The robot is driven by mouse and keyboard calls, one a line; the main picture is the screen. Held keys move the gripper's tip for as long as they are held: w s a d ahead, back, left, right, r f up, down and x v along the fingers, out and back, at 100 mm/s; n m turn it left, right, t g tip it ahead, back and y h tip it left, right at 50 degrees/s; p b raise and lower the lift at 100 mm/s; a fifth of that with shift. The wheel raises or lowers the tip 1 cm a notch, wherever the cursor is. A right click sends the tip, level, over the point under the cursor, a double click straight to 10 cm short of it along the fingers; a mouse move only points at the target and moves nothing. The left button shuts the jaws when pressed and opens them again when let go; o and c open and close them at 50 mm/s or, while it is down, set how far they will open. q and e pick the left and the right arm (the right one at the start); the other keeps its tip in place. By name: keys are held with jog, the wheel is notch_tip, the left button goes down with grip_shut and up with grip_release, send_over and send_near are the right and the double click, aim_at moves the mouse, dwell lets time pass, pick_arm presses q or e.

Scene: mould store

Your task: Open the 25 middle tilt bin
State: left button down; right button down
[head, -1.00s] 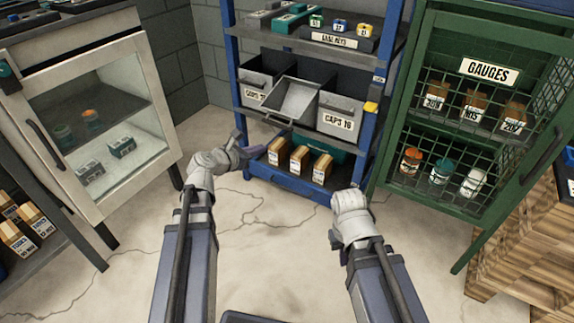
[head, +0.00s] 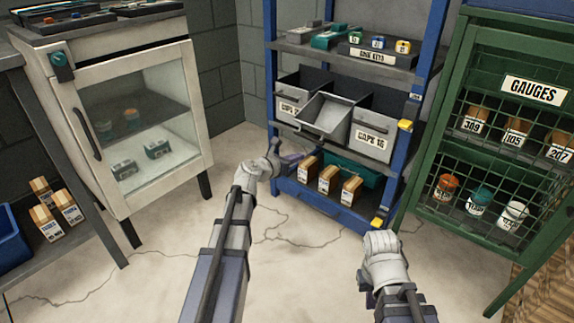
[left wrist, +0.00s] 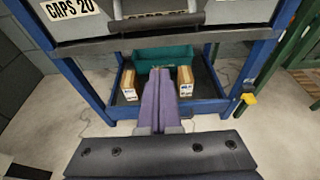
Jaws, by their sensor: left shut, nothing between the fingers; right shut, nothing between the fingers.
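The middle tilt bin (head: 324,117) is a grey bin between the CAPS 20 bin (head: 291,100) and the CAPS 16 bin (head: 371,135) on the blue shelf. It is tilted forward, its front leaning out and its inside showing. Its handle (left wrist: 158,20) and part of its label show at the top of the left wrist view. My left gripper (head: 299,157) is shut and empty, below and in front of the bin, apart from it. Its purple fingers (left wrist: 160,75) point towards the lower shelf. My right gripper (head: 383,243) is low at the right, away from the bins; its fingers are hidden.
Cartons (head: 328,178) and a teal bin (head: 363,169) stand on the lower shelf. A white glass-door cabinet (head: 100,190) is at the left, a green mesh GAUGES cabinet (head: 455,130) at the right. The concrete floor (head: 300,265) between is clear.

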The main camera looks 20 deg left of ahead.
aim_at(304, 137)
pick_arm(q)
jog(key=shift+w+d+r+p, duration=0.25)
jog(key=shift+w+r+p, duration=0.4)
jog(key=shift+r+p, duration=0.25)
jog(key=shift+w+d+r+p, duration=0.25)
jog(key=shift+w+r+p, duration=0.45)
jog(key=shift+p, duration=0.25)
jog(key=shift+r, duration=0.1)
jog(key=r+p, duration=0.1)
jog(key=w+r+p, duration=0.1)
jog(key=p, duration=0.1)
jog(key=shift+d+r, duration=0.15)
jog(key=shift+r, duration=0.25)
jog(key=shift+f, duration=0.15)
